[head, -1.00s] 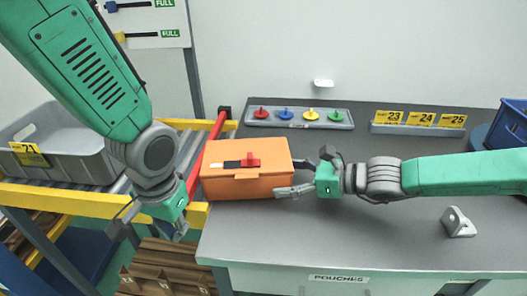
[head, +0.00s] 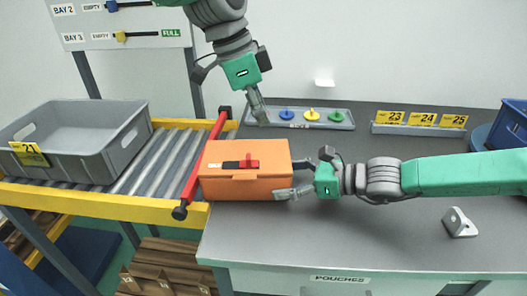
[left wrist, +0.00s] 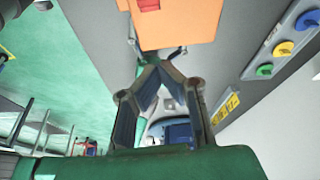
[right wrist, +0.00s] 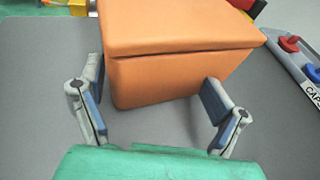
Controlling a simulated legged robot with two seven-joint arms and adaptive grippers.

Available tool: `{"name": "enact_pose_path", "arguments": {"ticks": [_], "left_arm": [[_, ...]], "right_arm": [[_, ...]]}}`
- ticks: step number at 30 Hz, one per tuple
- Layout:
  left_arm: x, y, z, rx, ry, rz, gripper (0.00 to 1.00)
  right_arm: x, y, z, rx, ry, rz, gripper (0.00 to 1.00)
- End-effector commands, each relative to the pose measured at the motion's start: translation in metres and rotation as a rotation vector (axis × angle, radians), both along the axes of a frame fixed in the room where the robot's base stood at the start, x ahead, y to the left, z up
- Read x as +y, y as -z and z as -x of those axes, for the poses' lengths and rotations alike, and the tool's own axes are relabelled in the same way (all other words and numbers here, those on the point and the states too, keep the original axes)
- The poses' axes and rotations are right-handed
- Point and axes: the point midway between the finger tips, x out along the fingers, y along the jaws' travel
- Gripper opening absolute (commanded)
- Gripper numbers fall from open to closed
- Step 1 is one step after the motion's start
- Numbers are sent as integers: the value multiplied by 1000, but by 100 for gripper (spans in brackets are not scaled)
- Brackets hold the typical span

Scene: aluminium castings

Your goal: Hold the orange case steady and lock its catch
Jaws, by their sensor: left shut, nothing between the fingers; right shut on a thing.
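The orange case (head: 246,185) sits on the grey bench at its left end, lid shut. My right gripper (head: 303,173) is shut on the case's right end; the right wrist view shows a finger on either side of the case (right wrist: 180,75). My left gripper (head: 258,112) is shut and empty, behind and above the case, by the knob tray. The left wrist view shows the case (left wrist: 180,22) beyond its fingers.
A tray of coloured knobs (head: 345,125) lies behind the case. A red bar (head: 204,165) stands by its left side, at the roller conveyor (head: 160,160) with a grey bin (head: 75,145). A grey bracket (head: 458,222) lies at the right. The bench front is clear.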

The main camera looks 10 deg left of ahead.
Motion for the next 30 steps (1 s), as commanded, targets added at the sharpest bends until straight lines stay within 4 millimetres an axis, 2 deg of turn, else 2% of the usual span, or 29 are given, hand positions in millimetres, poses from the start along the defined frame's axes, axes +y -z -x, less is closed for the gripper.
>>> {"name": "enact_pose_path", "arguments": {"ticks": [1,11,17,20,30], "left_arm": [[-2,-3,-2,-4,18,7,0],[-5,-5,-3,-10,36,11,0],[-9,5,-4,-8,35,8,0],[-14,19,-4,-7,36,6,0],[-38,88,-7,-7,35,6,0]], "right_arm": [[6,-5,4,-5,-15,-10,69],[4,-5,2,-6,-11,-11,71],[2,-5,2,-6,-9,-12,71],[1,-5,1,-6,-9,-12,71],[0,-4,1,-6,-7,-11,69]]}}
